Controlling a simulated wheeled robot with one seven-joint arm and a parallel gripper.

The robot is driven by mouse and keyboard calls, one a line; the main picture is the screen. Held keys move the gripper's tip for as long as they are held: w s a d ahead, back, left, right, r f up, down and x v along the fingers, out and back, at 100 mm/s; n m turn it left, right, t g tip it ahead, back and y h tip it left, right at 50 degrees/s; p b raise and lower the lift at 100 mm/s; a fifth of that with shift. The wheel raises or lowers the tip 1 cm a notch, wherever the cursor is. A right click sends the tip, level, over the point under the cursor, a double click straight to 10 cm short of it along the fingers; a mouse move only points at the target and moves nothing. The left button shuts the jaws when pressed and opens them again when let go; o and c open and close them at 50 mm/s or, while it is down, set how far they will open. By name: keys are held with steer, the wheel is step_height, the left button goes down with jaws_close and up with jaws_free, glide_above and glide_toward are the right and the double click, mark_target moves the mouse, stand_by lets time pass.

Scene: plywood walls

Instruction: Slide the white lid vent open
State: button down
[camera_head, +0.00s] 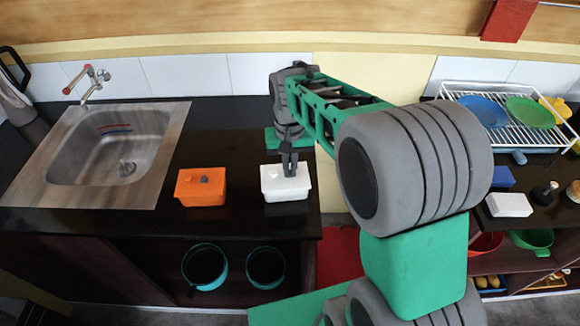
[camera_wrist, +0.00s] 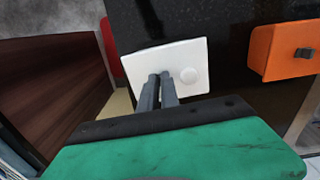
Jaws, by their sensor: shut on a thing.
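A white box with a lid (camera_head: 274,188) stands on the black counter near its front right corner. In the wrist view the white lid (camera_wrist: 145,62) shows a round white knob (camera_wrist: 189,76) to the right of the fingers. My gripper (camera_head: 289,172) points down onto the lid from above. In the wrist view my gripper (camera_wrist: 160,76) has its two fingers close together at the lid, beside the knob. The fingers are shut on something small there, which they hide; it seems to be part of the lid. The vent opening cannot be made out.
An orange box (camera_head: 201,187) with a grey knob stands to the left of the white box. A sink (camera_head: 122,150) is set in at the far left. Two dark pots (camera_head: 204,267) sit below the counter. A dish rack (camera_head: 507,105) stands at the right.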

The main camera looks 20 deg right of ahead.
stand_by(0.3)
steer(key=c, duration=1.8)
jaws_free()
steer(key=shift+c, duration=0.2)
step_height(320, 180, up, 8)
steer(key=shift+f+b, duration=0.1)
steer(key=shift+b, duration=0.5)
